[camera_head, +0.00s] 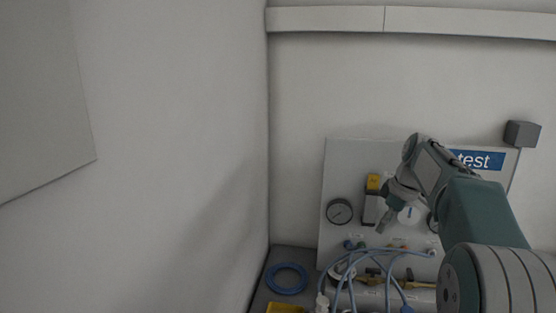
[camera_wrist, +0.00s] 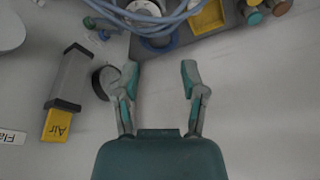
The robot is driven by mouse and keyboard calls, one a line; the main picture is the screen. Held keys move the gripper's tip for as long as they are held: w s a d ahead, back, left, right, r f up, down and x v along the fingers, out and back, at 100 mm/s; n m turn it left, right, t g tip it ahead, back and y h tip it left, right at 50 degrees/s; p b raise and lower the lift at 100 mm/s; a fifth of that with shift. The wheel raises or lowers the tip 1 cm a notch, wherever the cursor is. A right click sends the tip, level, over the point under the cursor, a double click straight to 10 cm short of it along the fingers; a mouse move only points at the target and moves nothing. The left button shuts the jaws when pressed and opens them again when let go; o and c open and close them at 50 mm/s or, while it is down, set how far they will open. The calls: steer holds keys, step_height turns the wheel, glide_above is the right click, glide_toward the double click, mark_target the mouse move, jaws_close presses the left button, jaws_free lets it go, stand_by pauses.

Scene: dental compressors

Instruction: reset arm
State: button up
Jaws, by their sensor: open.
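My gripper (camera_head: 384,225) is in front of the test panel (camera_head: 340,165), beside a dark switch box with a yellow top (camera_head: 373,183). In the wrist view my gripper (camera_wrist: 158,75) is open, with its two fingers spread and nothing between them. The yellow end of that box, marked "Air" (camera_wrist: 57,124), lies left of the fingers. A round gauge (camera_wrist: 103,82) is partly hidden behind the left finger. My arm covers part of the panel's right side in the head view.
Blue hoses (camera_head: 370,258) loop across the panel's lower part. A blue hose ring (camera_head: 287,278) lies on the grey surface at the left, near a yellow tray (camera_head: 285,308). A grey box (camera_head: 522,134) is on the back wall. White walls stand at the left and back.

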steer(key=s+a+m+t+h, duration=0.1)
steer(key=s+a+m, duration=0.35)
steer(key=s, duration=0.75)
steer(key=s+a+m+t+h, duration=0.1)
steer(key=s+a+m, duration=0.3)
steer(key=s, duration=0.8)
steer(key=s+a+f+m+t, duration=0.1)
steer(key=s+f, duration=0.4)
steer(key=s, duration=0.3)
steer(key=shift+s+a+f+m+t+h, duration=0.3)
steer(key=shift+s+f+m, duration=0.05)
